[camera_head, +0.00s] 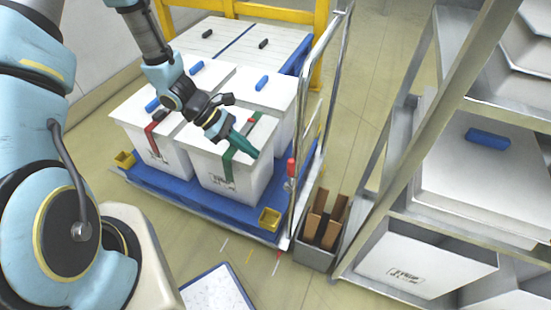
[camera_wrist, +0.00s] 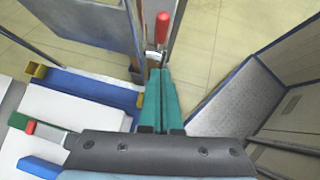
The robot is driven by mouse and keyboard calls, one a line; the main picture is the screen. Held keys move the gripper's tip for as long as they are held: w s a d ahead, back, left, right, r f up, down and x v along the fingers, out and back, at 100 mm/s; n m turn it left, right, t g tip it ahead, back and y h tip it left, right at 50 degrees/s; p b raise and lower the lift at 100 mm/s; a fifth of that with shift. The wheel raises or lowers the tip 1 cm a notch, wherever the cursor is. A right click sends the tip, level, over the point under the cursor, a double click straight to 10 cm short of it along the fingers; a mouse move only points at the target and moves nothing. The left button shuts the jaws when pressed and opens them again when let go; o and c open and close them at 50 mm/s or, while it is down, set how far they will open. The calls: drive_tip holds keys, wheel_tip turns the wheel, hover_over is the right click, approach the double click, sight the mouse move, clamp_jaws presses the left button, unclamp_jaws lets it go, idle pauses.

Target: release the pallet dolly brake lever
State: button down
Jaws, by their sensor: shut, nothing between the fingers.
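The red brake lever (camera_head: 291,167) stands upright on the near post of the dolly's metal push frame, at its right side. It also shows in the wrist view (camera_wrist: 162,28), just beyond my fingertips with a small gap. The blue pallet dolly (camera_head: 165,188) carries several white boxes. My gripper (camera_head: 255,154) has green fingers. They are shut together and empty, above the front right box and left of the lever. In the wrist view the fingertips (camera_wrist: 160,72) point toward the lever. The lever's lower mount is partly hidden behind the fingers.
White lidded boxes (camera_head: 262,180) with green and red straps sit under and beside my arm. The metal push frame (camera_head: 306,100) rises at the dolly's right edge. A grey bin (camera_head: 316,257) holding brown pieces and a metal shelf (camera_head: 345,270) stand to the right. Floor shows in front.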

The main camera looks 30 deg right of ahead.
sight(291, 174)
drive_tip(key=s+d+f+p, duration=0.2)
drive_tip(key=s+d+f, duration=0.1)
drive_tip(key=s+d, duration=0.2)
idle(0.6)
